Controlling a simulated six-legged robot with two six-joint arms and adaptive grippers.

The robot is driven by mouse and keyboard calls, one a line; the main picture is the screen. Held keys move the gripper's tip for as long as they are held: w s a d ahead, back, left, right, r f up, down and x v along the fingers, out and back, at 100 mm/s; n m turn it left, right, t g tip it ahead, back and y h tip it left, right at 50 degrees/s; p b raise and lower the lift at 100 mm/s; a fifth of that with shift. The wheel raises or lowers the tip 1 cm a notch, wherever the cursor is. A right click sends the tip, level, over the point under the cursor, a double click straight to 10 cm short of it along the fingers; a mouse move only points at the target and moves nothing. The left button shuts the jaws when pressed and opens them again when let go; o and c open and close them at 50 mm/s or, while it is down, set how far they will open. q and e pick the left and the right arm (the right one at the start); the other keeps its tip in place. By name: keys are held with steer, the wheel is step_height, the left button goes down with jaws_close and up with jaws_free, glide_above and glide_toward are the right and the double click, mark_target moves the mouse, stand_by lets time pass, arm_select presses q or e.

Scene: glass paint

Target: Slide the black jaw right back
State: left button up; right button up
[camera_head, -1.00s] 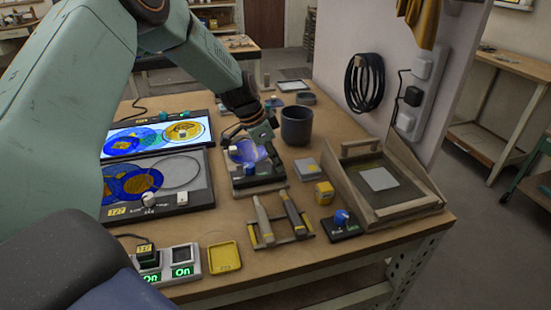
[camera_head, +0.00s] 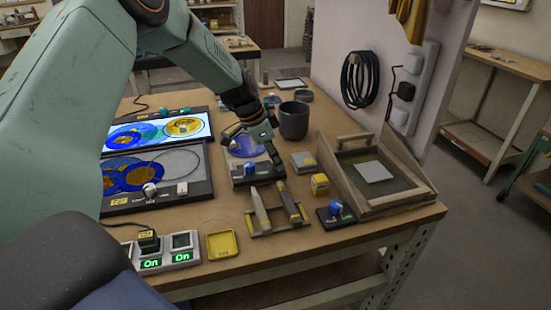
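A small dark fixture (camera_head: 241,181) stands on the bench near the middle, with a blue-violet round piece (camera_head: 240,147) and a small blue and white knob (camera_head: 249,169) on it. My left gripper (camera_head: 262,141) reaches down over the fixture's right side from the upper left. A dark part stretches down by the fixture's right edge. I cannot tell the black jaw apart from my dark gripper fingers there, or whether they touch. Whether the fingers are open or shut is unclear at this size. My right gripper is out of view.
A dark cup (camera_head: 293,122) stands close behind and right of my gripper. A wooden sloped frame (camera_head: 409,203) is at the right. A tool rack (camera_head: 281,229), a yellow tray (camera_head: 222,244) and switches lit "On" (camera_head: 168,258) lie in front. A lit screen (camera_head: 195,141) is left.

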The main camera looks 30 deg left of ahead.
mark_target(261, 172)
arm_select(q)
steer(key=o, duration=0.5)
steer(key=shift+s+d+r, duration=0.15)
steer(key=shift+d+r, duration=0.05)
steer(key=shift+d, duration=0.1)
steer(key=shift+c, duration=0.2)
steer(key=shift+a+f, duration=0.15)
steer(key=shift+a, duration=0.1)
steer(key=v, duration=1.2)
steer(key=shift+d, duration=0.15)
